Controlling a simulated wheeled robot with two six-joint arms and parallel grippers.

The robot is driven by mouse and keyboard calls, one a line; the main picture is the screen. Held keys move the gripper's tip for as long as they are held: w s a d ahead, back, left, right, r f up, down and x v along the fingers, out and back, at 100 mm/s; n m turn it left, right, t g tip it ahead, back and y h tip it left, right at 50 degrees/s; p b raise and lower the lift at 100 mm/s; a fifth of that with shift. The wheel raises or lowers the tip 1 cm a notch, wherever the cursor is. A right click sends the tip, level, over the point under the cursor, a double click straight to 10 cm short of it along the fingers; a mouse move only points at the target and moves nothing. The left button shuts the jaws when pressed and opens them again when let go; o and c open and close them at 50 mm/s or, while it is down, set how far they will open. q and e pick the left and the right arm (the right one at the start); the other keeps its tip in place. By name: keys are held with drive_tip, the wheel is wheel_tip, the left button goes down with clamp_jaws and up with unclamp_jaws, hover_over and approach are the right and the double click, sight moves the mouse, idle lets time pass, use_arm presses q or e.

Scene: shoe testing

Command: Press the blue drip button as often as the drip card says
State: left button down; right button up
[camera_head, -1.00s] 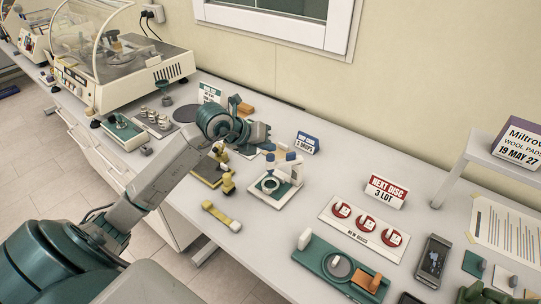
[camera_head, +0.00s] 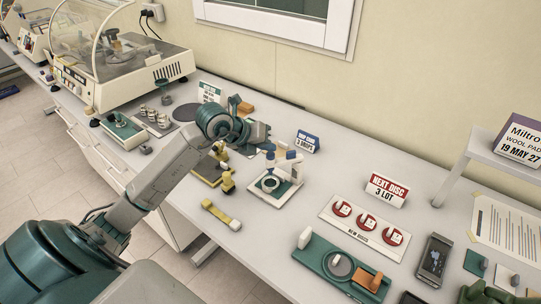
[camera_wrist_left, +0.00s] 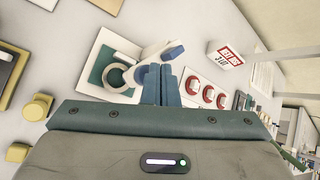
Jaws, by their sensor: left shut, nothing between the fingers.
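The drip card (camera_head: 308,142) is a blue-and-white sign reading 3 DROPS, standing behind the drip stand. The drip stand (camera_head: 281,193) has a white base, a green pad with a pale ring, and a white upright. Its blue button (camera_head: 291,154) sits on top and also shows in the left wrist view (camera_wrist_left: 173,51). My left gripper (camera_head: 268,148) is shut and empty, over the back left of the stand. In the left wrist view its fingertips (camera_wrist_left: 161,66) appear just short of the button, over the white arm. Contact cannot be told.
A red NEXT DISC card (camera_head: 387,190) and a white tray of red discs (camera_head: 362,240) stand to the right. A green fixture (camera_head: 315,262) lies in front of the tray. Yellow-handled parts (camera_head: 222,216) lie left of the stand. A raised shelf (camera_head: 487,150) stands far right.

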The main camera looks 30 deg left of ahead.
sight(267, 157)
use_arm(q)
drive_tip(key=shift+f+b, duration=0.45)
drive_tip(key=shift+f, duration=0.1)
idle(0.6)
drive_tip(key=shift+r, duration=0.1)
drive_tip(key=shift+r+p, duration=0.5)
drive_tip(key=shift+r, duration=0.3)
drive_tip(key=shift+r+p, duration=1.45)
drive_tip(key=shift+r, duration=1.1)
idle(0.8)
